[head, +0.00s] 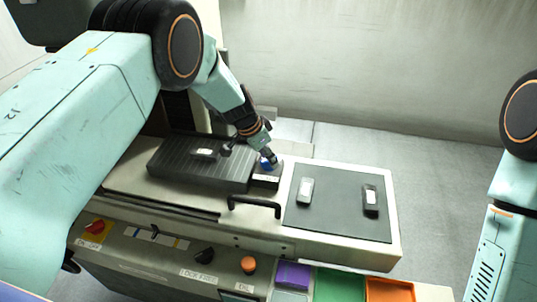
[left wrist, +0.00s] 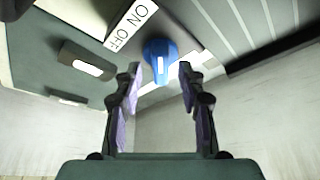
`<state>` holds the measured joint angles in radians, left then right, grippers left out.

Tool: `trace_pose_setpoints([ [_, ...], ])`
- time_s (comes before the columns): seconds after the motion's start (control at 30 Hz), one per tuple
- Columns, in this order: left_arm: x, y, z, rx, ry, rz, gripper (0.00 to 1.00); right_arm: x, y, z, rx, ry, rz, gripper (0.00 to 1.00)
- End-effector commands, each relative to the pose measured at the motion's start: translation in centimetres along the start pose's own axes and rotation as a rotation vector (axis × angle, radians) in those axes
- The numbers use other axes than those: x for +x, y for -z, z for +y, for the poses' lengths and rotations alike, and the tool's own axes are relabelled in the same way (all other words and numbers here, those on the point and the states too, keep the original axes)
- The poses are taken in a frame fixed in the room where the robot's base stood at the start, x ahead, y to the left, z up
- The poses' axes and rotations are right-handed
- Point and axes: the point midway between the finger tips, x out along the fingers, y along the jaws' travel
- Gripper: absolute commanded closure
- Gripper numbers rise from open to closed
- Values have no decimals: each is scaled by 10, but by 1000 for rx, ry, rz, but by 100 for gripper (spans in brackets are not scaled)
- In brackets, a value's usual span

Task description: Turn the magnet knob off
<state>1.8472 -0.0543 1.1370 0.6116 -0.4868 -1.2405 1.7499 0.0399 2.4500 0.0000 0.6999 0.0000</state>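The blue magnet knob (head: 265,163) sits at the right end of the dark ribbed magnet plate (head: 195,170). In the left wrist view the blue knob (left wrist: 160,52) has a white mark, and a white ON/OFF label (left wrist: 131,24) lies beside it. I cannot tell which word the knob points to. My left gripper (head: 270,158) is at the knob. In the left wrist view its two fingers (left wrist: 160,88) are spread apart, with the knob seen in the gap between them; contact is not clear. My right gripper is out of view; only part of that arm shows.
A small metal part (head: 205,152) lies on the magnet plate. Two more parts (head: 305,191) (head: 370,200) lie on a dark mat (head: 335,220) to the right. A black handle (head: 254,203), a red switch (head: 96,227), an orange button (head: 249,264) and coloured bins (head: 340,287) are nearer.

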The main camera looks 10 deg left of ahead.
Motion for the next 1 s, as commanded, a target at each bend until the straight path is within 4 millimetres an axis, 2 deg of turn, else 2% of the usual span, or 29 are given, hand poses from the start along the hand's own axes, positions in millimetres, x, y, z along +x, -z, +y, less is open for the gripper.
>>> trace_pose_setpoints([
  [0.37, 6, 1, -2, 0, 0, 0, 60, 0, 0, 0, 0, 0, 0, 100],
  [0.83, 6, 1, -2, 0, 0, 0, 99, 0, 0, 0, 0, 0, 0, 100],
  [1.0, 6, 1, -2, 0, 0, -1, 100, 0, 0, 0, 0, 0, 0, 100],
])
